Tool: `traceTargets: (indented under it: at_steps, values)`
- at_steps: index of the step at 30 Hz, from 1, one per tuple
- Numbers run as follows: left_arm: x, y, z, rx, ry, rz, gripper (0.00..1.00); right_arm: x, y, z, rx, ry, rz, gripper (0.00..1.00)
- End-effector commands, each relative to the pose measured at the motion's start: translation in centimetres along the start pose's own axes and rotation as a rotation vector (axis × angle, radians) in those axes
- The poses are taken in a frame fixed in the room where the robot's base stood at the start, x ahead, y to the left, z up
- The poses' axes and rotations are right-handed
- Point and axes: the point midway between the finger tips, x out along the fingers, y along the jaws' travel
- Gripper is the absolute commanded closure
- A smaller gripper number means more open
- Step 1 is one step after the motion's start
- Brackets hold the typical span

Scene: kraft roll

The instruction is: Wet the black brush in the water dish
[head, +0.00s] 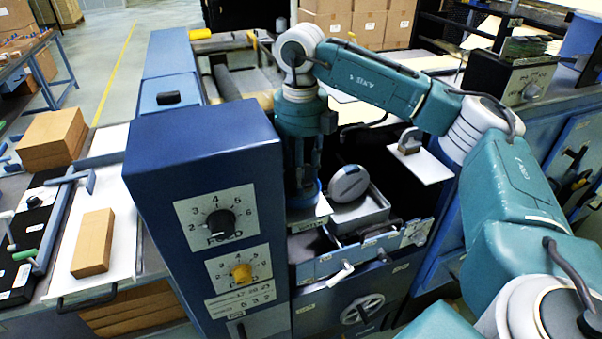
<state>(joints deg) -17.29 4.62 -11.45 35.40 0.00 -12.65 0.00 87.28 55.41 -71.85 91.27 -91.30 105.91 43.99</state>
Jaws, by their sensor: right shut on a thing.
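My right gripper (304,178) points straight down behind the blue control cabinet and is shut on a dark, upright thing, taken to be the black brush, mostly hidden by the fingers. A blue, rounded rim (311,198), which may be the water dish, shows directly under the gripper, above a pale plate (310,216). I cannot tell whether the brush touches it or any water. To the right, a grey metal tray (370,213) has a grey round disc (348,183) in it. My left gripper is not in view.
The blue cabinet (205,150) with dials stands close on the left. A white plate (425,165) with a small brown-and-grey block lies to the right. Cardboard-coloured blocks (93,243) lie on the left bench. Levers and a handwheel (362,309) are in front.

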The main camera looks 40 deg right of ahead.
Motion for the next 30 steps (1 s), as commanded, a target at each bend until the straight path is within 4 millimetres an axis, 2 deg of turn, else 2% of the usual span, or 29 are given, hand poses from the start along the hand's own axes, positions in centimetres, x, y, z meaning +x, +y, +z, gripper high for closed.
traceTargets:
  at_steps: [30]
  values:
    - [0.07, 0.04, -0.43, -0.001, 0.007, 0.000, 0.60, 0.66, 0.06, -0.22, -0.002, 0.010, -0.001, 0.84]
